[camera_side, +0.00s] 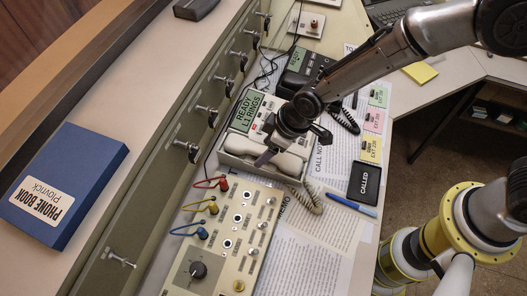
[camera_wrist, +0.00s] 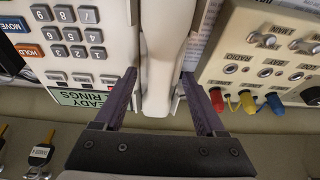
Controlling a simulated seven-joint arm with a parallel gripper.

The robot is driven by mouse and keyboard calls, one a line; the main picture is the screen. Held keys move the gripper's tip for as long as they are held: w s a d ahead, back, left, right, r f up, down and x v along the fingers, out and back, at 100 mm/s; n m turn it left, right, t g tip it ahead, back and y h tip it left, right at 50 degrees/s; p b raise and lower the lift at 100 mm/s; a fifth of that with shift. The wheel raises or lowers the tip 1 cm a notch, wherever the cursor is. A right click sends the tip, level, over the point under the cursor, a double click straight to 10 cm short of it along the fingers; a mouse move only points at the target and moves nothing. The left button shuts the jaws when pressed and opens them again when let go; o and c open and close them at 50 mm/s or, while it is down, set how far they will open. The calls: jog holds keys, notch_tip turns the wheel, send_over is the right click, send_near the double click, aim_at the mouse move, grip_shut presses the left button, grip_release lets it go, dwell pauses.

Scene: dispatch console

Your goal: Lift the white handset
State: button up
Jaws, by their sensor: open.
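The white handset (camera_side: 287,162) lies on the white desk phone (camera_side: 262,172), whose green display (camera_side: 248,108) reads READY L1 RINGS. My gripper (camera_side: 265,157) is over the handset in the side view and partly covers it. In the wrist view, the handset (camera_wrist: 160,60) runs between the two dark fingers of my open gripper (camera_wrist: 160,76), one finger on each side. I cannot tell whether either finger touches it. The phone's keypad (camera_wrist: 72,28) is left of the handset in the wrist view.
A panel with a knob and red, yellow and blue plugs (camera_side: 228,240) stands close by the phone. A coiled cord (camera_side: 308,198) lies beside it. A dark CALLED pad (camera_side: 364,183), a blue pen (camera_side: 352,205) and papers lie to the right. A blue phone book (camera_side: 65,185) lies far left.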

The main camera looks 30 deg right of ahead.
jog(key=shift+f, duration=0.2)
dwell(0.3)
grip_shut()
